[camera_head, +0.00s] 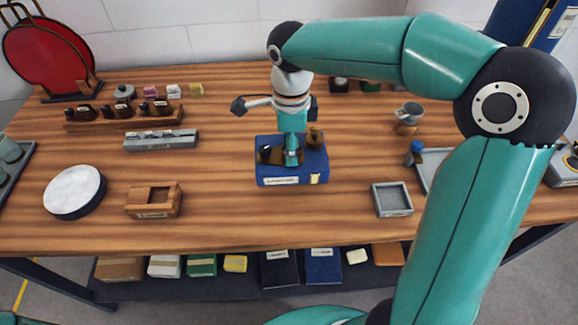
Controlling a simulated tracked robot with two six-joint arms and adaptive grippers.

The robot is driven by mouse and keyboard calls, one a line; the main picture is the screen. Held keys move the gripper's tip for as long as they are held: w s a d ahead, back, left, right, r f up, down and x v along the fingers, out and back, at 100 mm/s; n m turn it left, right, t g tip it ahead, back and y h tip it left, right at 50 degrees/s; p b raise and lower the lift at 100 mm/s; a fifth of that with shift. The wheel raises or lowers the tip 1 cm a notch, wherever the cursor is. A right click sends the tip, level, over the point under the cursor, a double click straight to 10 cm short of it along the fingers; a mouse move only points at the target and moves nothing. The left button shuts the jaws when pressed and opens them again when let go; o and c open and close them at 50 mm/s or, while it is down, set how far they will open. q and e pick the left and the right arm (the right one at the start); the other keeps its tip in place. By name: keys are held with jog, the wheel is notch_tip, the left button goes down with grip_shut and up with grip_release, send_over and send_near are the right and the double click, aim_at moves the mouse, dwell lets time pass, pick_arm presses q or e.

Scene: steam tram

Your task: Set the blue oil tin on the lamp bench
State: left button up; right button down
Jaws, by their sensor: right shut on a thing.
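The blue oil tin (275,174) is a wide blue box with a pale label and a small brass piece on its front. It is upright at the middle of the wooden lamp bench (232,215). My right gripper (292,158) points down at its top and is shut among dark and brass fittings there, apparently on the tin. The fingertips are partly hidden by these fittings. I cannot tell whether the tin's base touches the bench. My left gripper is out of view.
A wooden box (153,200) and a white round piece (75,192) are left. A grey square tray (392,199) is right, near a small blue-topped item (414,152). Racks stand at the back left. The wood just in front of the tin is clear.

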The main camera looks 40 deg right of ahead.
jog(key=shift+f, duration=3.25)
jog(key=shift+c, duration=2.1)
grip_release()
jog(key=shift+f, duration=0.1)
notch_tip(320, 180, up, 12)
jog(key=shift+r, duration=0.1)
